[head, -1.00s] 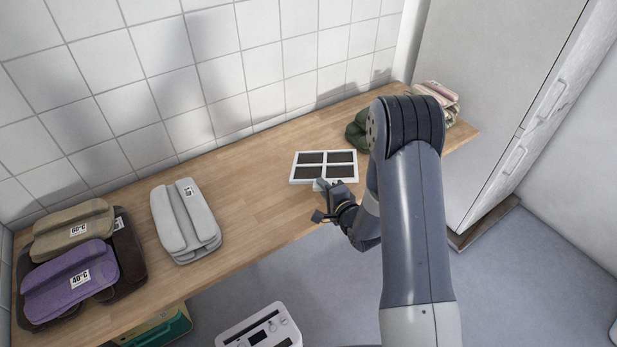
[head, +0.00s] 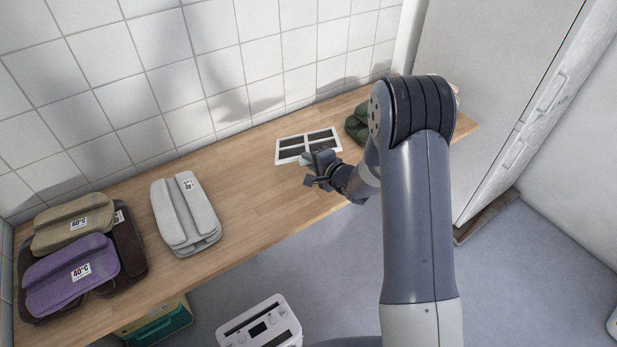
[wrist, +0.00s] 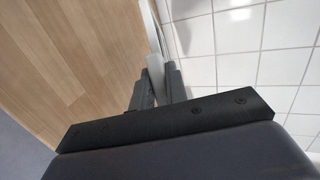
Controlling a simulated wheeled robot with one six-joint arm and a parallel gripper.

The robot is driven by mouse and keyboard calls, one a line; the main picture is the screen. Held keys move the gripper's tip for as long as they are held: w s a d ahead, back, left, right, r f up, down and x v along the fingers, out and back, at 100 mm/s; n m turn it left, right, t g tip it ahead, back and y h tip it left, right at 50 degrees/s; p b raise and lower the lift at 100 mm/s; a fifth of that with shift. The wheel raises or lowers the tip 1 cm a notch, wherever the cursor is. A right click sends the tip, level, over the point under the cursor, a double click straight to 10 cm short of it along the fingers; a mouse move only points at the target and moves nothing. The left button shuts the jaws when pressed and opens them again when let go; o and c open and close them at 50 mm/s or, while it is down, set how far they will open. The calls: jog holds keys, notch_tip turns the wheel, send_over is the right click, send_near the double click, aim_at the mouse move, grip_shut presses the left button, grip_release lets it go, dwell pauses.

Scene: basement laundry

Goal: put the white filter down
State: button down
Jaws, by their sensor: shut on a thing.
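The white filter (head: 284,151) is a flat white frame with dark panels, in the head view over the back middle of the wooden worktop (head: 255,200). My gripper (head: 306,160) is shut on its near edge. In the wrist view my gripper (wrist: 158,78) has a pale tab of the white filter (wrist: 154,64) between its fingers, and the filter shows nearly edge-on. I cannot tell whether the filter touches the worktop.
A grey folded cloth (head: 184,215) lies left of the filter, with purple (head: 70,278) and tan (head: 72,222) ones farther left. A green cloth (head: 357,124) is close on the right. The tiled wall (head: 190,80) stands behind. The worktop between grey cloth and filter is clear.

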notch_tip(320, 180, down, 7)
jog(key=b, duration=0.5)
jog(key=shift+f, duration=0.2)
jog(key=c, duration=1.6)
grip_release()
jog(key=shift+o, duration=0.2)
jog(key=shift+s+d+r, duration=0.1)
jog(key=p+v, duration=0.2)
jog(key=v, duration=0.5)
jog(key=shift+s+d, duration=0.2)
jog(key=shift+s, duration=0.1)
jog(key=shift+r, duration=0.15)
